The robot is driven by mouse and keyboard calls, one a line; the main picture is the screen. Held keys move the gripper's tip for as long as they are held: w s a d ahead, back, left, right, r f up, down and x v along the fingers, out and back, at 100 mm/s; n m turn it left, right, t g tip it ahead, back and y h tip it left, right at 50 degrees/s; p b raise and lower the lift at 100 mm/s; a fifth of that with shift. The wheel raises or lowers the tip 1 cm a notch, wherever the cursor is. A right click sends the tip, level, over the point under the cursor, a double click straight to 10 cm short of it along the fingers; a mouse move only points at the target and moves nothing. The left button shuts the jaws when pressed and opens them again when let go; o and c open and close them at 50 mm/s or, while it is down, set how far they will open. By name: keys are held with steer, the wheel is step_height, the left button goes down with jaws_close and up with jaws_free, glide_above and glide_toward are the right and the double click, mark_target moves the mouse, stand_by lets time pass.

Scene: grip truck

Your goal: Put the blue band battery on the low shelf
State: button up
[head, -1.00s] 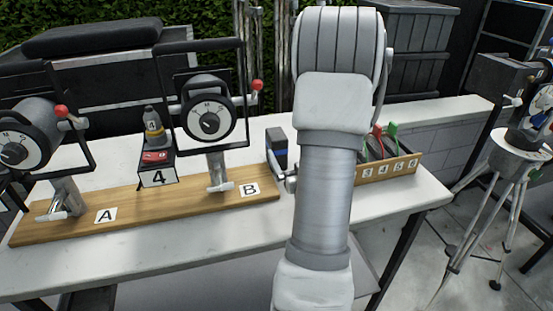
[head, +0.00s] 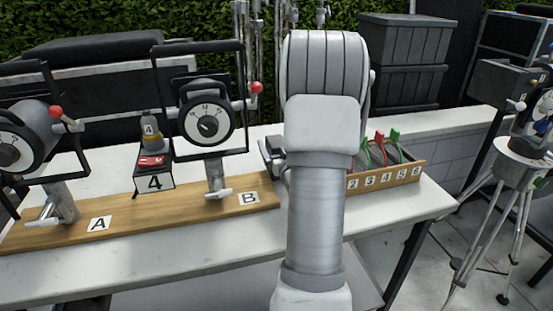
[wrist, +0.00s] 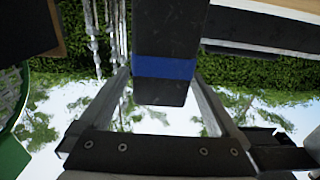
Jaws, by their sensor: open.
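The battery (wrist: 168,30), dark with a blue band (wrist: 165,68), fills the upper middle of the wrist view. It stands between the two fingers of my gripper (wrist: 160,88), which are open, with a gap visible at the lower part of each side. In the head view the battery is hidden behind my arm, and only a small grey part of my gripper (head: 272,155) shows left of the arm. A grey lower surface (head: 366,285) shows under the white table; I cannot tell if it is the low shelf.
A wooden board (head: 150,215) on the white table (head: 400,212) bears clamped dial units (head: 207,123) at A and B, and a numbered stand (head: 154,182). A wooden box (head: 388,178) with red and green clips sits right of my arm. A tripod (head: 500,200) stands at the right.

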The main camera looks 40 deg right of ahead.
steer(key=shift+w+d, duration=0.2)
steer(key=shift+w, duration=0.15)
jaws_close()
stand_by(0.3)
